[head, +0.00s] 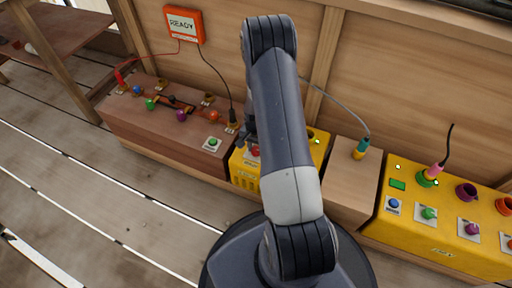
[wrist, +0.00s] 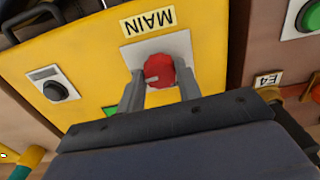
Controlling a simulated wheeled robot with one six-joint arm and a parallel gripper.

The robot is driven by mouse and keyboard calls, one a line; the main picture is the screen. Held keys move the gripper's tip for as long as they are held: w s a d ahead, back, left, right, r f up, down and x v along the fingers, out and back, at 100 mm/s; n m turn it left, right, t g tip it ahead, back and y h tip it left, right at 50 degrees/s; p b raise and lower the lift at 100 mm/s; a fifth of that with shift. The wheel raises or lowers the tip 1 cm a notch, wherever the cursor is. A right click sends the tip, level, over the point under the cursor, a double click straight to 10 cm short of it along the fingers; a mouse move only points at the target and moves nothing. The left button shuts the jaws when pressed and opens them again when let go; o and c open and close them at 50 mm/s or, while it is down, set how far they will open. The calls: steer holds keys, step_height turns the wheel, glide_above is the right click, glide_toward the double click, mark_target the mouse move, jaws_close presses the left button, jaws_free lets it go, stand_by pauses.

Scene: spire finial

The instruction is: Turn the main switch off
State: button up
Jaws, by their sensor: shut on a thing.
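The main switch is a red knob (wrist: 160,71) on a pale plate on the yellow box (wrist: 85,50). A label reading MAIN (wrist: 148,19) is beside it and appears upside down in the wrist view. My gripper (wrist: 160,86) is at the knob, its two fingers on either side, shut on it. The fingers hide part of the knob's sides. In the head view the red knob (head: 255,151) shows just left of my arm, which covers much of the yellow box (head: 244,172).
A brown box (head: 150,125) with coloured knobs stands left. A wooden block (head: 350,180) with a teal plug (head: 361,148) and a yellow panel (head: 440,248) stand right. A red READY sign (head: 183,24) hangs on the wall. A black button (wrist: 54,91) is near MAIN.

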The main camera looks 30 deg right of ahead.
steer(key=n, duration=0.4)
steer(key=shift+n+b, duration=0.3)
steer(key=n, duration=0.4)
steer(key=shift+n, duration=0.3)
steer(key=n, duration=0.4)
steer(key=shift+b, duration=0.4)
steer(key=shift+n, duration=2.1)
steer(key=o, duration=1)
